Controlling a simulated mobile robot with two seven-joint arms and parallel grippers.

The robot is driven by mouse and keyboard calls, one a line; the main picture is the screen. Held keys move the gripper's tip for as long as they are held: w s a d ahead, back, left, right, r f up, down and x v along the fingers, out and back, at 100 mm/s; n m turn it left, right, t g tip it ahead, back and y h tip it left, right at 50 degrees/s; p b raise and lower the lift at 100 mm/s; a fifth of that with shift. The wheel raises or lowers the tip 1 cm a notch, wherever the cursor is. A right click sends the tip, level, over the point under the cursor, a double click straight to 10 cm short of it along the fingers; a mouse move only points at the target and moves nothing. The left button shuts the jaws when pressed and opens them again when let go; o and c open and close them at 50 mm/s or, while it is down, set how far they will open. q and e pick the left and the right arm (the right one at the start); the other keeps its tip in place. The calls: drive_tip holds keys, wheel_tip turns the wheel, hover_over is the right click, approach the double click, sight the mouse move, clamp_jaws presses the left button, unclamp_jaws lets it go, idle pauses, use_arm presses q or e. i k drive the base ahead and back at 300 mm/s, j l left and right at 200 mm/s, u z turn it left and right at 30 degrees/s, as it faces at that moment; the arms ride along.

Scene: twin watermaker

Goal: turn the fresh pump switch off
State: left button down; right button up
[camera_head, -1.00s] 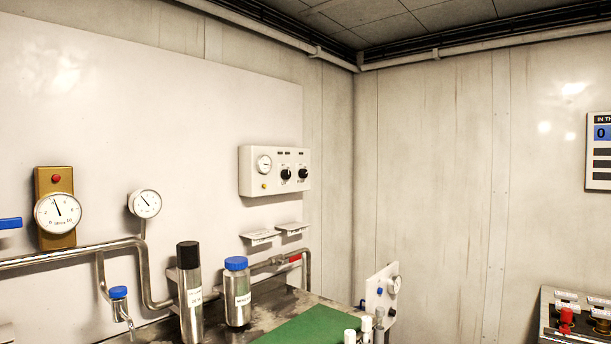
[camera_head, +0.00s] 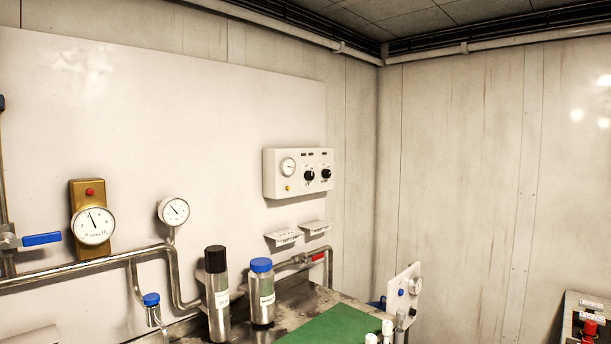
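A white control box (camera_head: 298,174) hangs on the wall right of the middle. It has a small round gauge (camera_head: 288,166), a yellow button or lamp (camera_head: 288,188) and two black rotary knobs, a left knob (camera_head: 309,175) and a right knob (camera_head: 326,174). The labels are too small to read, so I cannot tell which knob is the fresh pump switch. Neither of my grippers is in view.
Below the box are two small labelled shelves (camera_head: 284,238) and a pipe with a red handle (camera_head: 318,257). A black-capped cylinder (camera_head: 217,300) and a blue-capped bottle (camera_head: 262,295) stand beside a green mat (camera_head: 330,327). A blue valve handle (camera_head: 42,239) is at left.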

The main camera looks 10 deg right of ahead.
sight(326, 173)
drive_tip(key=l+u, duration=0.15)
drive_tip(key=u, duration=0.2)
drive_tip(key=i+l+u, duration=0.1)
drive_tip(key=u, duration=0.25)
drive_tip(key=l+u, duration=0.8)
drive_tip(key=l, duration=0.4)
drive_tip(key=l+u, duration=0.1)
drive_tip(key=l, duration=0.5)
drive_tip(key=k+l, duration=0.15)
drive_tip(key=l, duration=0.45)
drive_tip(key=k+l+u, duration=0.15)
drive_tip(key=l, duration=0.5)
drive_tip(key=i, duration=0.05)
